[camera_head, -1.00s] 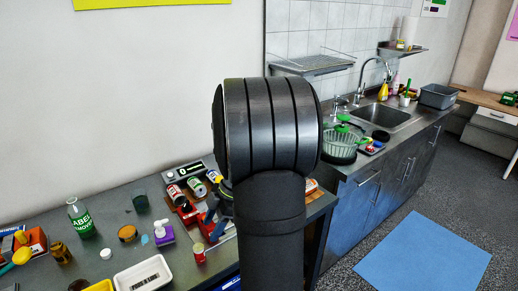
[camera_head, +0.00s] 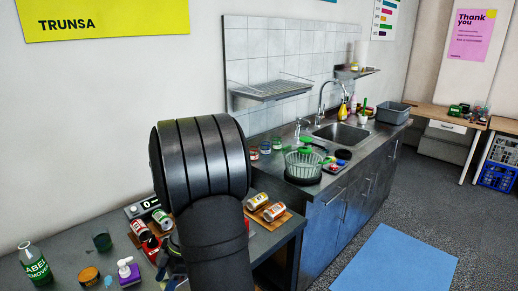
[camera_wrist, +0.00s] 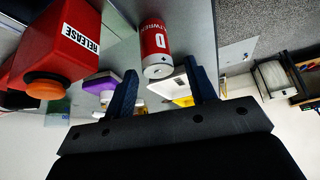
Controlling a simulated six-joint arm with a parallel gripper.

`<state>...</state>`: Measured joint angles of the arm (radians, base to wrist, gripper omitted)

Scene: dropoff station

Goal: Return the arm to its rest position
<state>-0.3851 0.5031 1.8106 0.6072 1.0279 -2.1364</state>
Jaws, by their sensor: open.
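My arm stands upright in the front of the head view and hides most of my gripper. A dark part of the gripper shows low beside the arm. In the wrist view my gripper (camera_wrist: 162,92) is open, with two dark blue fingers apart and nothing held between them. A red and white can (camera_wrist: 154,45) shows beyond the gap between the fingers, apart from them. A red box marked RELEASE (camera_wrist: 60,45) with an orange button is to the left in that view.
On the grey table are a green bottle (camera_head: 36,266), a purple pump bottle (camera_head: 128,272), a dark green cup (camera_head: 102,240) and several cans. Two cans lie on a wooden board (camera_head: 268,217) right of my arm. The sink counter (camera_head: 302,178) stands behind. Open floor lies right, with a blue mat (camera_head: 398,262).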

